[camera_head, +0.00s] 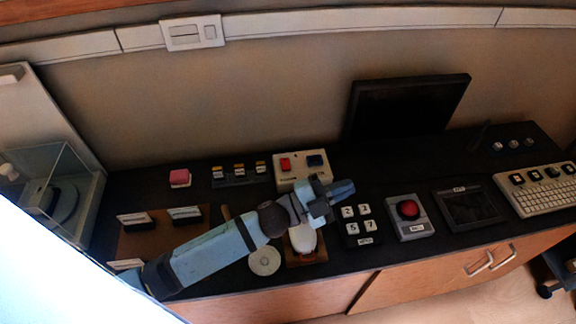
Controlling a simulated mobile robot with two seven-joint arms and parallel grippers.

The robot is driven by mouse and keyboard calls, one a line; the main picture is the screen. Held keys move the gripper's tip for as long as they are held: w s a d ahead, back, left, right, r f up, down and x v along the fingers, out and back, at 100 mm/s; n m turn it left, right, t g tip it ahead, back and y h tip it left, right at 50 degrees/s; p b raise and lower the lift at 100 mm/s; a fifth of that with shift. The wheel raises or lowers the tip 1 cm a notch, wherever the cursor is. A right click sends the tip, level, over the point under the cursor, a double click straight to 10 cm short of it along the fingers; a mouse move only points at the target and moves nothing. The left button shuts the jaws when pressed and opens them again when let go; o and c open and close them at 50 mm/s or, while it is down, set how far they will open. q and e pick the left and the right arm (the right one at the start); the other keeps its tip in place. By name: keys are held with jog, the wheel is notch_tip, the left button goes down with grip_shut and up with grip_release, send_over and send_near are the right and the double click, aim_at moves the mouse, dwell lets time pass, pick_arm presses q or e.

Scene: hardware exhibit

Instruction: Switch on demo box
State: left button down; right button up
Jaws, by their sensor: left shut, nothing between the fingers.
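A pale box with a red and a dark blue rocker-like part on top (292,180), which looks like the demo box, stands on the dark counter near the back wall, left of the monitor. Its label is too small to read. My left gripper (343,190) is shut and empty. It appears in front of the box's right side and points right. My wrist covers part of the box's lower right edge in this view. I cannot tell whether the gripper touches the box. My right gripper is not in view.
A dark monitor (405,105) stands behind. Number keys (357,222), a red push button unit (409,211), a dark framed panel (468,208) and a keyboard (543,195) line the right. A pink block (180,177) and small switches (239,170) lie left. A white mouse-like object (303,238) sits below my wrist.

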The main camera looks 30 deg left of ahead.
pick_arm(q)
jog(key=d+r+m+g+h+b, duration=0.25)
jog(key=d+m+g+h, duration=0.2)
jog(key=m+g, duration=0.75)
jog(key=w+a+f+m+g+y+b, duration=0.5)
jog(key=m+y, duration=0.4)
jog(key=m, duration=0.6)
jog(key=w+a+t+y+b, duration=0.1)
jog(key=w+a+y, duration=0.3)
jog(key=a, duration=0.5)
jog(key=w+a+r+t+y+b, duration=0.1)
jog(key=w+a+y+b, duration=0.1)
jog(key=a+y, duration=0.4)
jog(key=w+a, duration=0.1)
jog(key=a, duration=0.3)
jog(key=shift+w+a+r+b, duration=0.15)
jog(key=shift+w+r+b, duration=0.1)
jog(key=shift+w+b, duration=0.1)
jog(key=shift+w+y, duration=0.1)
jog(key=shift+y, duration=0.15)
jog(key=shift+w+a+r, duration=0.25)
jog(key=shift+w+a, duration=0.15)
jog(key=shift+w, duration=0.1)
